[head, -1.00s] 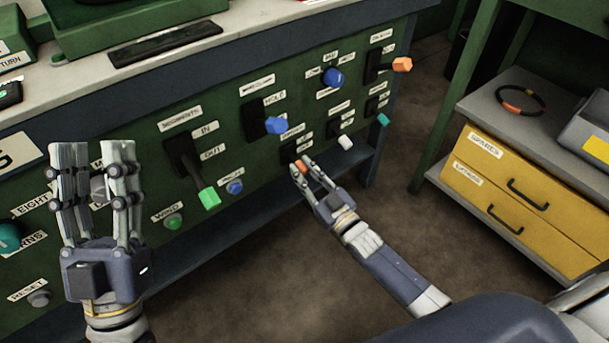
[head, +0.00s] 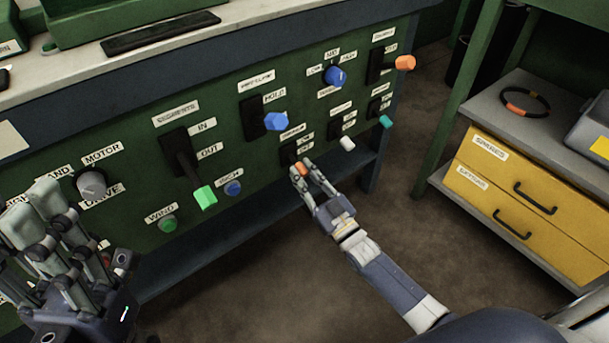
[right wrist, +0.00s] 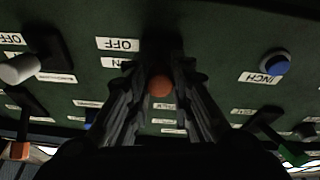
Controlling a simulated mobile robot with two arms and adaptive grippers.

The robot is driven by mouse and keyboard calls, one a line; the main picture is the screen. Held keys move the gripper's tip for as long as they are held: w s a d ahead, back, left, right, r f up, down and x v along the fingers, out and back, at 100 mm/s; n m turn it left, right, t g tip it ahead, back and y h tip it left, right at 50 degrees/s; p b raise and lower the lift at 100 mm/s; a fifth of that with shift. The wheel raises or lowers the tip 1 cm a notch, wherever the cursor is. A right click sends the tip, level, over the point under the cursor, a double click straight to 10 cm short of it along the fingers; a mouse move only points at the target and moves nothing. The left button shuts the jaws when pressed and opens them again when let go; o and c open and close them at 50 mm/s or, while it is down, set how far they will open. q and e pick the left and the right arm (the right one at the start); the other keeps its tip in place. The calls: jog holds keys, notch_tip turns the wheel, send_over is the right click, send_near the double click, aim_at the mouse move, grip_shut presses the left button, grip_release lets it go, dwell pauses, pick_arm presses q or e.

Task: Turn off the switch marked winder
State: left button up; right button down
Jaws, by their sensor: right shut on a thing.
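A small toggle switch with an orange tip (head: 301,169) sits low on the green panel (head: 136,228), under a small label (head: 292,131) too small to read for certain. My right gripper (head: 308,177) is shut on this tip, reaching from below. In the right wrist view the orange tip (right wrist: 160,86) shows between the fingers, beside upside-down plates reading OFF (right wrist: 117,44) and ON, partly covered. I cannot tell which position the lever is in. My left gripper (head: 40,208) is at the lower left, in front of the panel, seen obliquely, with its fingers apart and empty.
Close by are a white-tipped toggle (head: 347,143), a teal-tipped toggle (head: 386,121), a blue-tipped lever (head: 276,121), a green-tipped lever (head: 205,197) and a blue INCH button (head: 232,188). A yellow drawer unit (head: 515,195) stands at right. Floor between is clear.

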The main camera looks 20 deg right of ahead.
jog(key=shift+f, duration=0.15)
jog(key=c, duration=1.4)
grip_release()
jog(key=v, duration=1.2)
